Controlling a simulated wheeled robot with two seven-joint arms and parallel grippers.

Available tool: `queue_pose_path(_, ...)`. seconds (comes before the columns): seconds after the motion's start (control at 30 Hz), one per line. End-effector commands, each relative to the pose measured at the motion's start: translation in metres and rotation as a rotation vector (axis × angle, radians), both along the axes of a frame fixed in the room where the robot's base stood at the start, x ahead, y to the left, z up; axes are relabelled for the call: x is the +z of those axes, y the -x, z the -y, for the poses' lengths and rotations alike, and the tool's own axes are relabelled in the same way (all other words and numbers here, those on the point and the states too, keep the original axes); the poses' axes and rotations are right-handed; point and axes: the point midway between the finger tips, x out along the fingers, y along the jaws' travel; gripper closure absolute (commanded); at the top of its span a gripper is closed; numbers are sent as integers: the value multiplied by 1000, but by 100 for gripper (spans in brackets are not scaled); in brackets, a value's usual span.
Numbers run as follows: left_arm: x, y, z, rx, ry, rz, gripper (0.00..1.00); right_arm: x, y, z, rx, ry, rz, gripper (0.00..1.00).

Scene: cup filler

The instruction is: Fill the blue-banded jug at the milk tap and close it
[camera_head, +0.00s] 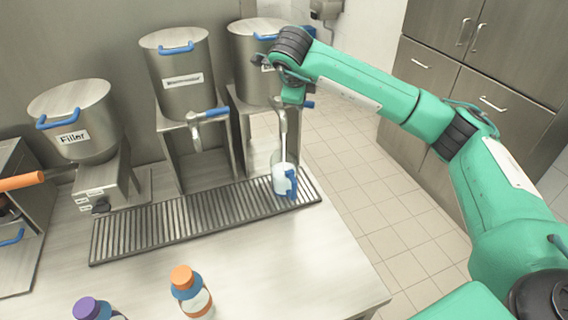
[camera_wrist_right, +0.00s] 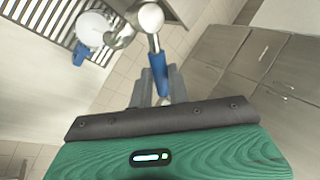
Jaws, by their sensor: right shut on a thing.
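The jug (camera_head: 280,179) is white with a blue handle. It stands upright on the right end of the drain grate, under the right container's tap; it also shows in the wrist view (camera_wrist_right: 90,28). That tap (camera_wrist_right: 151,17) has a blue lever (camera_wrist_right: 159,73). My right gripper (camera_wrist_right: 158,88) is shut on the lever, and it also shows in the head view (camera_head: 292,98). A thin pale vertical streak runs between tap and jug; I cannot tell whether it is milk or part of the spout. The right container's label is mostly hidden by my arm. My left gripper is out of view.
The middle container (camera_head: 180,80) has its own blue-handled tap (camera_head: 207,116). A "Filler" container (camera_head: 75,120) stands left. Purple-capped (camera_head: 88,308) and orange-capped (camera_head: 190,293) bottles stand at the counter's front. The drain grate (camera_head: 170,222) is clear left of the jug. Grey cabinets (camera_head: 490,90) stand right.

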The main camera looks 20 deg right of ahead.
Motion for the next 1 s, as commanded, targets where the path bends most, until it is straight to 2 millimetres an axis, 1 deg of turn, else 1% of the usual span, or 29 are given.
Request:
queue_pose_path(0.03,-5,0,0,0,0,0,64,-2,-1,3,33,-1,2,100)
queue_pose_path(0.13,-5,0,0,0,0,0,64,0,-3,4,72,-1,1,100)
queue_pose_path(0.43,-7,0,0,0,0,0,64,-1,-3,5,94,0,0,100)
queue_pose_path(0.53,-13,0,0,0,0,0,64,-2,-7,9,166,0,0,100)
queue_pose_path(0.7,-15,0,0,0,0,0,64,0,-11,12,256,-1,1,100)
queue_pose_path(1.0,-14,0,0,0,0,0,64,0,-11,12,260,0,0,100)
